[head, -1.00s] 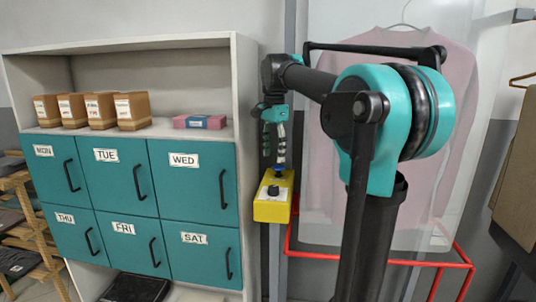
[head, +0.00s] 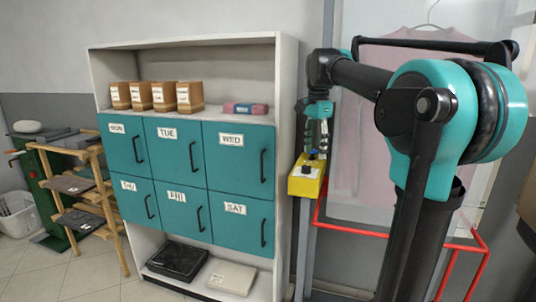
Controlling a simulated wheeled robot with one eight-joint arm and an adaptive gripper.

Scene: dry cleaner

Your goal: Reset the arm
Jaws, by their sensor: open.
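My arm (head: 440,130) is teal and black and stands at the right of the head view, bent over to the left at the top. My gripper (head: 315,150) hangs pointing down, open, with nothing seen between its fingers. It is just above the yellow control box (head: 307,177), which has dark knobs on its top. Whether the fingertips touch the box I cannot tell.
A shelf unit (head: 288,130) with teal day-labelled doors (head: 180,160) stands close left of my gripper. A red rail (head: 390,232) and a bagged pink garment (head: 385,100) are behind my arm. Wooden racks (head: 90,190) stand at left.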

